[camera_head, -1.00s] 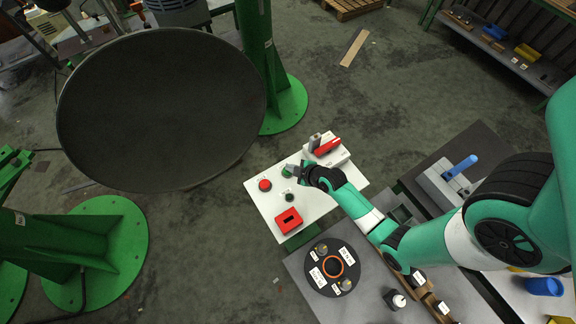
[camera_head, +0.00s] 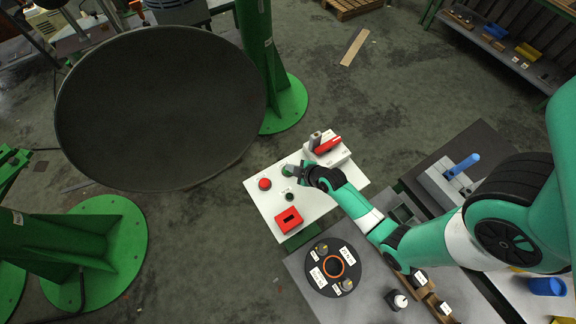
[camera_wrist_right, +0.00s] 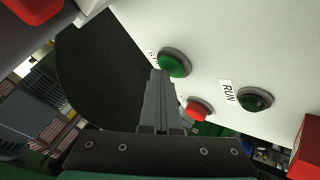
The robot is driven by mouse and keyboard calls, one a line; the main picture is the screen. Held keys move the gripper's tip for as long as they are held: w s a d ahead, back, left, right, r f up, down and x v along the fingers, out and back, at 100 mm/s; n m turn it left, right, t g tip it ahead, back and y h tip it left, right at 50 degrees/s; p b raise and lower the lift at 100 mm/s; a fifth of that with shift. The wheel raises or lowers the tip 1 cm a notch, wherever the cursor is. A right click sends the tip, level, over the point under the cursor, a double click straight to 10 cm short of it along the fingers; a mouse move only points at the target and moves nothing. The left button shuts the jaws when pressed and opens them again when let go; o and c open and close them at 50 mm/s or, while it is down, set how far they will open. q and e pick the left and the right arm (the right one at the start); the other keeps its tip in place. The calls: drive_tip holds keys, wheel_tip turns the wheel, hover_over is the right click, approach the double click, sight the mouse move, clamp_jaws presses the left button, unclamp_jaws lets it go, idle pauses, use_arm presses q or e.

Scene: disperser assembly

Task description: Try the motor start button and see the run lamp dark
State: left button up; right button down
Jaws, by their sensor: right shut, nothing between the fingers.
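The white control panel (camera_head: 268,208) carries a green start button (camera_head: 287,171), partly covered by my right gripper (camera_head: 295,168) in the head view. In the right wrist view the green start button (camera_wrist_right: 174,61) shows beside its partly hidden label. My right gripper (camera_wrist_right: 160,78) is shut and empty, its fingertips right at the button's edge; I cannot tell whether they touch it. The run lamp (camera_wrist_right: 255,99), labelled RUN, looks dark green and unlit; it also shows in the head view (camera_head: 289,197). My left gripper is not in view.
A red mushroom button (camera_head: 264,184) and a red block with a slot (camera_head: 288,220) are on the panel. A white box with a red handle (camera_head: 326,146) stands at its back. A large dark disc (camera_head: 160,110) hangs left. A grey table (camera_head: 370,300) adjoins in front.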

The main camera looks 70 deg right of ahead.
drive_tip(key=shift+f, duration=0.2)
drive_tip(key=shift+r+p, duration=1.2)
drive_tip(key=shift+r, duration=0.1)
wheel_tip(320, 180, up, 5)
drive_tip(key=p, duration=0.4)
drive_tip(key=shift+p, duration=0.4)
drive_tip(key=shift+a+r, duration=0.1)
